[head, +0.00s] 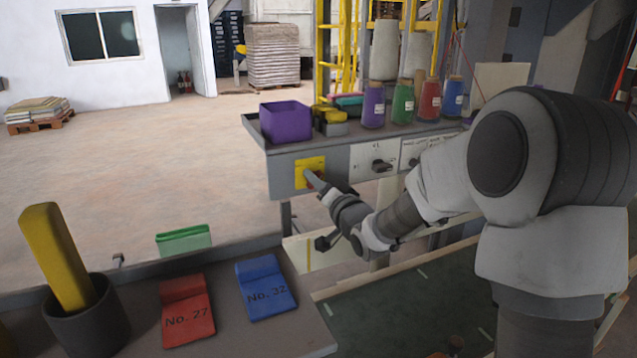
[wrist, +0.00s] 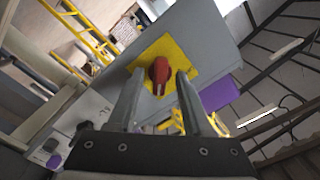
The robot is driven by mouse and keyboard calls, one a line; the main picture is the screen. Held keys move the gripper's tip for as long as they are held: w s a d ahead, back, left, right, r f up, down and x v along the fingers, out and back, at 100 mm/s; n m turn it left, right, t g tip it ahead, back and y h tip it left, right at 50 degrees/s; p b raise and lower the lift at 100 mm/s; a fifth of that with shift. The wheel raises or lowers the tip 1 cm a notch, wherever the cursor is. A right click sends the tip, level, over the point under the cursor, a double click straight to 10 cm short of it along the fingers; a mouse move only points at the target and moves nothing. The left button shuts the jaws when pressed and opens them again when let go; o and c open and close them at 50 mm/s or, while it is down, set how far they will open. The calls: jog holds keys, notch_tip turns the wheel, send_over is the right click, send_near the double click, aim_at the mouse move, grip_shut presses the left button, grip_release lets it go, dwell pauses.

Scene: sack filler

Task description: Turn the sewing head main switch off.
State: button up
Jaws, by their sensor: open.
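The main switch is a red rotary knob (wrist: 160,72) on a yellow plate (wrist: 181,61), on the front face of the grey workbench; the yellow plate also shows in the head view (head: 310,166). My gripper (wrist: 157,85) is open, with one finger on each side of the red knob in the wrist view. Whether the fingers touch the knob I cannot tell. In the head view my gripper (head: 312,178) is right at the plate and hides most of the knob.
A purple bin (head: 286,122) and several thread cones (head: 402,103) stand on the bench. Right of the yellow plate is a white panel with a black switch (head: 381,165). Nearer are a red No. 27 pad (head: 187,312), a blue No. 32 pad (head: 264,287) and a dark cup (head: 88,325).

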jog(key=shift+c, duration=0.3)
grip_shut()
jog(key=shift+f+b, duration=0.1)
jog(key=shift+b, duration=0.35)
jog(key=shift+a+n+b, duration=0.1)
jog(key=shift+n+b, duration=8.45)
jog(key=shift+n, duration=0.45)
